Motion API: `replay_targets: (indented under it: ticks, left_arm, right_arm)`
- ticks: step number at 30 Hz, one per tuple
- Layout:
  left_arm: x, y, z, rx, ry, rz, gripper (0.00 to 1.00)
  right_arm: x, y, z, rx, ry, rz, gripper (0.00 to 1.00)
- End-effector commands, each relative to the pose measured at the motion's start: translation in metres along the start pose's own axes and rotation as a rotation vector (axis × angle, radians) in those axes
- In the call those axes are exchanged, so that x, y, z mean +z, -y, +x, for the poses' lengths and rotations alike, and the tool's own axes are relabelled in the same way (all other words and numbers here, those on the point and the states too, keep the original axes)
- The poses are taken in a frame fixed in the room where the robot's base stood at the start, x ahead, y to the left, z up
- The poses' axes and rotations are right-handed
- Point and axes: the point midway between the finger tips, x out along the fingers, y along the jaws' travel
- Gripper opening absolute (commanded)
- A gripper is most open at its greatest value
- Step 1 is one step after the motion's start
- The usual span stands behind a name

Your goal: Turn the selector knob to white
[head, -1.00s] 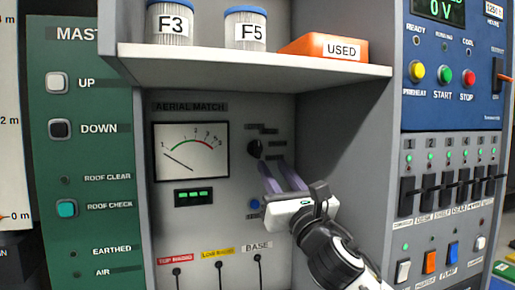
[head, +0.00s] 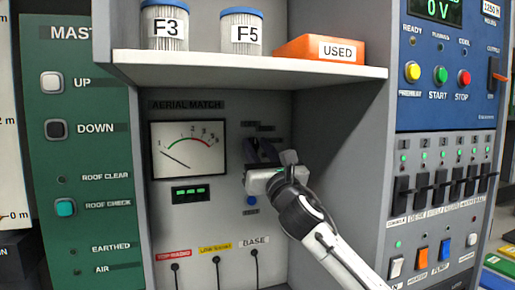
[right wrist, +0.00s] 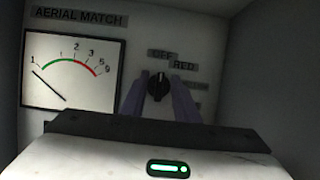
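The black selector knob (right wrist: 158,87) is on the white Aerial Match panel, below the OFF label and left of the RED label. Its pointer looks roughly upright, toward OFF. Other position labels at its right are partly hidden or too blurred to read. My right gripper (head: 262,152) is at the knob, its two purple fingers on either side of it. In the right wrist view the fingers (right wrist: 159,95) straddle the knob; I cannot tell whether they touch it. In the head view the gripper mostly hides the knob. My left gripper is not in view.
A shelf (head: 240,68) with two canisters and an orange USED box (head: 320,49) overhangs the panel. The recess's right wall (head: 340,160) is beside my right arm. A meter (head: 188,149) is left of the knob, a blue button (head: 252,200) just below.

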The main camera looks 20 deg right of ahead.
Motion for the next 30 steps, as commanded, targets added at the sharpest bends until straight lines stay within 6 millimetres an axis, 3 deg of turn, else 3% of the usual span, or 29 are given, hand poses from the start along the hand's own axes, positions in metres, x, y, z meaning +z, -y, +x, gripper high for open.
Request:
replay_targets:
  ticks: [1,5,17,30]
  left_arm:
    - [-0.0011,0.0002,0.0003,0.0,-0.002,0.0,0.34]
    - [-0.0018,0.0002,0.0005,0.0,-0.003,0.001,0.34]
    - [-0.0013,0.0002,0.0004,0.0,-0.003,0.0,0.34]
    - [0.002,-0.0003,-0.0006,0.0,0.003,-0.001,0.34]
  right_arm:
    - [-0.0001,0.0002,-0.0001,0.0,0.0,0.0,0.2]
    - [-0.0002,0.0002,-0.0002,0.0,0.0,0.0,0.0]
    - [-0.0009,-0.0001,-0.0005,-0.019,-0.002,0.043,0.0]
    - [-0.0012,-0.0007,-0.0005,-0.144,-0.003,0.349,0.0]
